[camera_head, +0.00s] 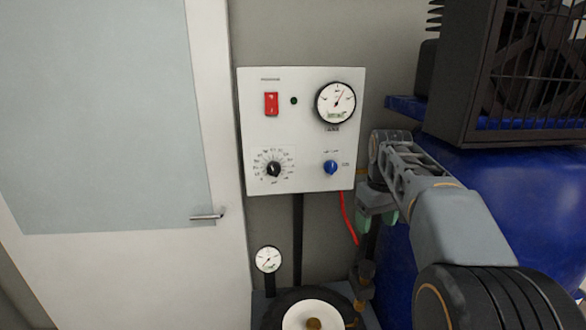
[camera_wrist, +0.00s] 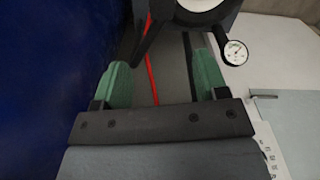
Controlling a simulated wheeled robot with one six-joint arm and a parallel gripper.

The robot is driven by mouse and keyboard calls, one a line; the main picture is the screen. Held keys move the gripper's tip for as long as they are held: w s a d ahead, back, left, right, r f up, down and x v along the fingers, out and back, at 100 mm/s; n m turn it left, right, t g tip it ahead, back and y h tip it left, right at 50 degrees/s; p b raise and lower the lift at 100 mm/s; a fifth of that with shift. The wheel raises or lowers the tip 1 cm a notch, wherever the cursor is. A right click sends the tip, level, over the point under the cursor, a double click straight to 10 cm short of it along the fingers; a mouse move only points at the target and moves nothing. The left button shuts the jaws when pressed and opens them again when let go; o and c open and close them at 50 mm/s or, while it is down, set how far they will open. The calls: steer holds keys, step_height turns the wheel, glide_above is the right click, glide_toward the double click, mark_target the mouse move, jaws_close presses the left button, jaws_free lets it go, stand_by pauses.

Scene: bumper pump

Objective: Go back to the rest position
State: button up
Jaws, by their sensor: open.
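My gripper (camera_head: 377,220) hangs to the right of the lower right corner of the white control panel (camera_head: 310,185), in front of the wall and beside the blue tank. In the wrist view its two green fingers stand wide apart, and the gripper (camera_wrist: 161,78) is open with nothing held between them. A red hose (camera_wrist: 152,60) shows behind the gap between the fingers. My arm reaches in from the lower right and hides part of the tank. The fingertips are partly hidden in the head view.
The panel has a red switch (camera_head: 271,104), a round gauge (camera_head: 336,102), a black dial (camera_head: 273,169) and a blue knob (camera_head: 331,167). A small gauge (camera_head: 268,259) and a wheel (camera_head: 288,311) stand below. The blue tank (camera_head: 510,185) crowds the right; a door (camera_head: 110,120) fills the left.

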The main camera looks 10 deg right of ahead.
steer(key=f, duration=0.1)
steer(key=f+m, duration=0.1)
steer(key=f, duration=0.1)
steer(key=f+m, duration=0.1)
steer(key=f, duration=0.1)
steer(key=shift+s+a+t, duration=0.25)
steer(key=shift+s+t, duration=0.05)
steer(key=shift+s, duration=0.05)
steer(key=s+a+f+t, duration=0.1)
steer(key=s+a+f, duration=0.3)
steer(key=s, duration=0.3)
steer(key=s+a+f+t, duration=0.2)
steer(key=s+a+f, duration=0.2)
steer(key=s, duration=0.3)
steer(key=shift+s+a, duration=0.25)
